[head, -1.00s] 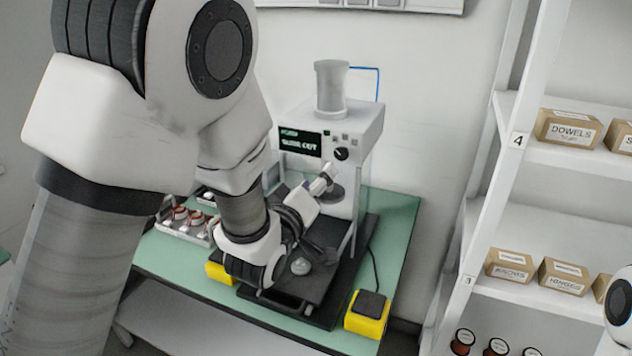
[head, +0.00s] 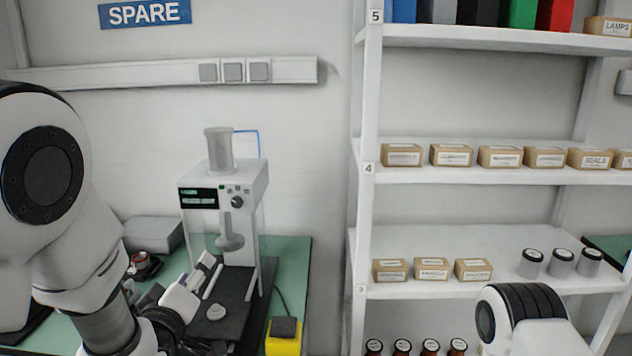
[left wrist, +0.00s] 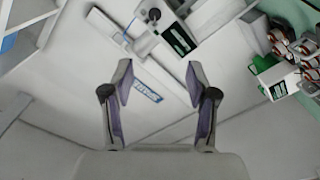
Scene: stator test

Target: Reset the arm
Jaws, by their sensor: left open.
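My left gripper (head: 197,280) is at the lower left of the head view, in front of and left of the white test press. In the left wrist view its two fingers (left wrist: 160,78) stand wide apart with nothing between them. My left arm (head: 75,240) comes in from the left edge and hides part of the bench. A link of my right arm (head: 520,320) shows at the lower right; its gripper is out of frame. The test press (head: 245,182) has a dark display with unreadable green text.
The press stands on a green bench (head: 290,255) with a yellow box (head: 284,340) at its front right. Several copper-coloured parts (left wrist: 285,50) show in the left wrist view. A white shelf (head: 480,174) holding boxes and jars stands to the right.

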